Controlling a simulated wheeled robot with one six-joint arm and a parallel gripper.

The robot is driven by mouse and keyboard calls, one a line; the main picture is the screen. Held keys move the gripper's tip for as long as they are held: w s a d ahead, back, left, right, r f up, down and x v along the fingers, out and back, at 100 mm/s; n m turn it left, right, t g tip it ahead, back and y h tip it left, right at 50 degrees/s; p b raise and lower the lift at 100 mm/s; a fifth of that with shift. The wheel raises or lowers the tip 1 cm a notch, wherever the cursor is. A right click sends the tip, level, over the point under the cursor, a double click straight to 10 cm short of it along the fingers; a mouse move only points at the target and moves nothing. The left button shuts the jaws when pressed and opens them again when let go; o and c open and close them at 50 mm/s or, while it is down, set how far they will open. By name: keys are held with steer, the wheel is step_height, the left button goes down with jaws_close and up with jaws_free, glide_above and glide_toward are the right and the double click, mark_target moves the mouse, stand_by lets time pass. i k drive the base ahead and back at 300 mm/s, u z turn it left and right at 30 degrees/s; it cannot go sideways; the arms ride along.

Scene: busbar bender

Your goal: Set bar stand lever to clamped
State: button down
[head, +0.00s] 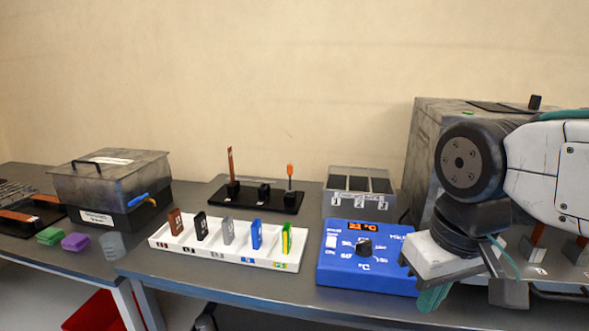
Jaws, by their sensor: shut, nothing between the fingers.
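The bar stand (262,199) is a black base at the back of the bench, in the middle of the head view. A copper bar (231,166) stands upright at its left end, and a small black block sits in its middle. The lever (290,174), with an orange tip on a dark stem, stands about upright at its right end. I cannot tell from its pose whether it counts as clamped. My gripper (433,298) is shut and empty, pointing down at the front right, well away from the stand. The arm hides part of the bench there.
A white rack (222,256) with several coloured tags lies in front of the stand. A blue control box (340,272) with a dial and display is at its right. A grey three-slot tray (357,209) stands right of the stand, and a lidded metal box (105,178) stands left.

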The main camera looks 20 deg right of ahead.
mark_target(290, 168)
steer(key=k, duration=0.15)
steer(key=u, duration=2.05)
steer(key=i, duration=1.75)
steer(key=z, duration=3)
steer(key=i, duration=0.5)
steer(key=u, duration=0.05)
